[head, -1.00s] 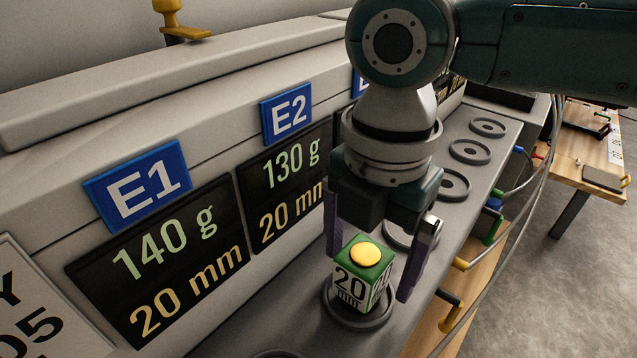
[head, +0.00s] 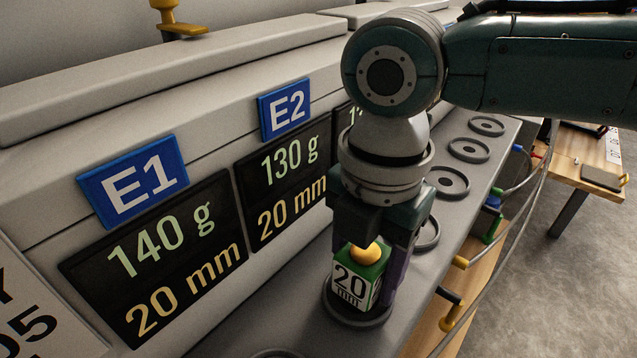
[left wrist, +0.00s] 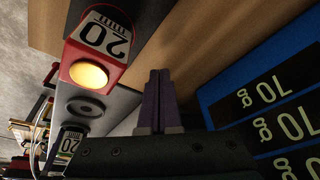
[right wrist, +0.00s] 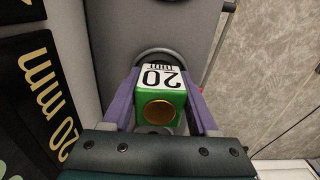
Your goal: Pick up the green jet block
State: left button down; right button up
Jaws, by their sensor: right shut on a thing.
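The green block (head: 357,280) has a yellow knob on top and a white face marked "20 mm". It stands upright at a round dark ring holder (head: 352,318) on the grey ledge. My right gripper (head: 366,284) comes down from above, with its purple fingers on either side of the block. The right wrist view shows the green block (right wrist: 162,98) between both fingers, and the gripper is shut on it. My left gripper (left wrist: 158,100) shows only in the left wrist view. Its fingers are together with nothing seen between them.
Several empty ring holders (head: 447,181) line the grey ledge to the right. Signs E1 (head: 132,180) and E2 (head: 285,110) stand above dark displays along the left. A red "20 mm" block (left wrist: 97,48) is near my left gripper. A wooden table (head: 590,160) stands at the far right.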

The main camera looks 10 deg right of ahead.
pick_arm(q)
jog(key=shift+d, duration=0.1)
pick_arm(e)
grip_shut()
jog(key=shift+r, duration=0.15)
